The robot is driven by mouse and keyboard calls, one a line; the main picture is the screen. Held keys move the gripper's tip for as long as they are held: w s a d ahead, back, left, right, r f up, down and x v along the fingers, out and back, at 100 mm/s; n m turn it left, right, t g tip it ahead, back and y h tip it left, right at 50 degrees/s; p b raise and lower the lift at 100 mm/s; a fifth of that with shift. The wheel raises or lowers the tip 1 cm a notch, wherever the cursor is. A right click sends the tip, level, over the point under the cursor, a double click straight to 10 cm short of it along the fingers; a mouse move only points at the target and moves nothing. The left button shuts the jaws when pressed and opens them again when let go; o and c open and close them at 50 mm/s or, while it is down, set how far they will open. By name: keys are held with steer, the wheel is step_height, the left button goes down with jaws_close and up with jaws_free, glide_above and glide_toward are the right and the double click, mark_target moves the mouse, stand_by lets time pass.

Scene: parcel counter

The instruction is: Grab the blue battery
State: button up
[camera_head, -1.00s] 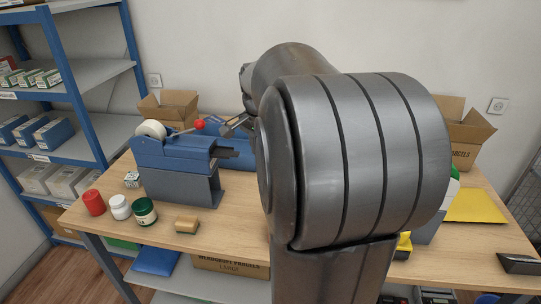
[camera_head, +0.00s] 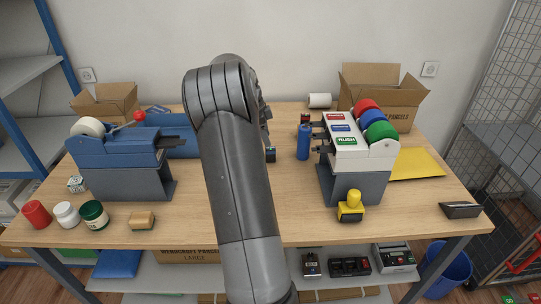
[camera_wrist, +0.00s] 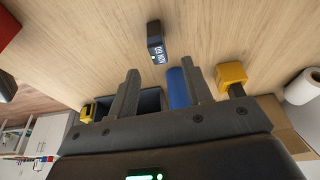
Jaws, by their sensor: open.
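A blue upright cylinder (camera_head: 303,142), which looks like the blue battery, stands on the table just left of the stamp stand in the head view. My gripper (camera_wrist: 176,90) is open and empty. In the head view, my arm hides most of it, with only dark parts (camera_head: 265,120) showing at the arm's right edge.
The stand (camera_head: 362,155) with red, blue and green rolls is close on the right. A yellow-handled stamp (camera_head: 351,207) is in front. A small dark device (camera_wrist: 155,40) with a lit display lies on the table. A blue tape machine (camera_head: 122,160) stands left; the front middle is mostly clear.

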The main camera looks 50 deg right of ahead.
mark_target(270, 148)
steer(key=x, duration=0.8)
steer(key=shift+s+a+f, duration=0.1)
steer(key=shift+s+f, duration=0.05)
steer(key=shift+f, duration=0.05)
jaws_close()
